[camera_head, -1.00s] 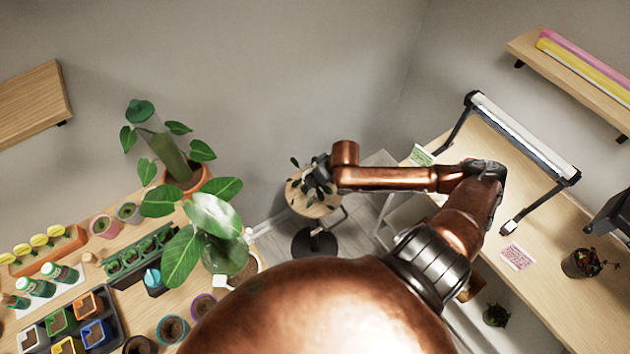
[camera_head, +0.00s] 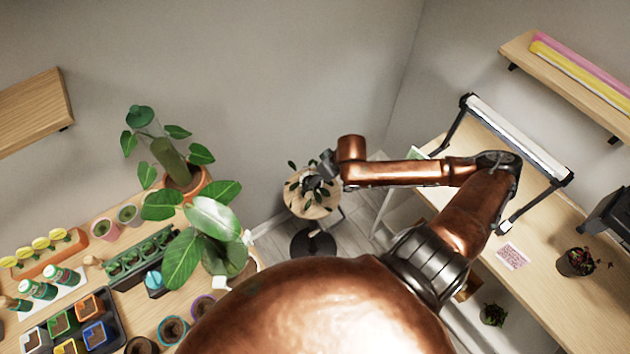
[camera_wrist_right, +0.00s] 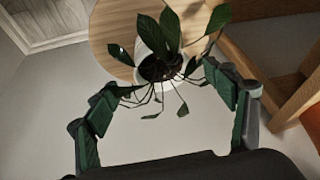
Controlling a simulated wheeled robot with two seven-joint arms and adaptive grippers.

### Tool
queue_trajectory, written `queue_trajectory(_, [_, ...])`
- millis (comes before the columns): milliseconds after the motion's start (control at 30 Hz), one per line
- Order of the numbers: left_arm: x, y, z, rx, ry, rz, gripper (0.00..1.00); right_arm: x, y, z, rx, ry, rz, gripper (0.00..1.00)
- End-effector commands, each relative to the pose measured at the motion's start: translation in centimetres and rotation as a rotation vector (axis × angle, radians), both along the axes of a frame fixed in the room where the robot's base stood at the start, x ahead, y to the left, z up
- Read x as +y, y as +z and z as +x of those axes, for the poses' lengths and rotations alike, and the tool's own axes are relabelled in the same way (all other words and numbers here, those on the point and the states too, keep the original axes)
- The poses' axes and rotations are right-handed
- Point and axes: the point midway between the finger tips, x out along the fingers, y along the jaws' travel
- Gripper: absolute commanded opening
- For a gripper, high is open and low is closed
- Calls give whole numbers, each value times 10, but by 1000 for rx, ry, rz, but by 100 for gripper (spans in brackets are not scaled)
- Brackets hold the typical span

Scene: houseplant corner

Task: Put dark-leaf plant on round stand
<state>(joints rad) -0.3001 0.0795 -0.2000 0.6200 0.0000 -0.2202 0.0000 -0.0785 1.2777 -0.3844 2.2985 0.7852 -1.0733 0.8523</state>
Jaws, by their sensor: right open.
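The dark-leaf plant (camera_head: 293,186) stands on the round wooden stand (camera_head: 300,209) in the head view, partly hidden by my right gripper (camera_head: 322,168). In the right wrist view the plant's dark leaves (camera_wrist_right: 170,28) and white pot (camera_wrist_right: 148,36) show over the pale round top (camera_wrist_right: 112,22). The pot appears upright on it. My right gripper (camera_wrist_right: 163,84) is open, its fingers apart on the near side of the plant, with some drooping leaves between them. The pot's base is hidden. My left gripper is in neither view.
A bench at left holds a big-leaf plant (camera_head: 208,222), a seedling tray (camera_head: 140,254) and several small pots. At right, a bench (camera_head: 545,240) carries a lamp (camera_head: 520,135) and a reddish plant (camera_head: 575,262). Bare floor (camera_head: 268,240) lies beside the stand.

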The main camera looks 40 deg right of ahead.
Motion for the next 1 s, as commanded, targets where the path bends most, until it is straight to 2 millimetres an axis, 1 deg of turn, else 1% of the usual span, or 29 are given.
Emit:
queue_trajectory(33, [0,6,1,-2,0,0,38,-2,13,-5,0,1,-3,77])
queue_trajectory(100, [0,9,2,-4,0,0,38,-4,26,-10,0,1,-3,77])
queue_trajectory(200, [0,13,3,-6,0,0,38,-5,40,-17,1,1,-1,77])
queue_trajectory(333, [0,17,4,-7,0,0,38,-6,51,-21,0,0,0,77])
queue_trajectory(467, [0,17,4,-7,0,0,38,-6,56,-23,0,-1,1,77])
queue_trajectory(1000, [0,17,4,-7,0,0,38,-6,56,-23,0,-1,1,77])
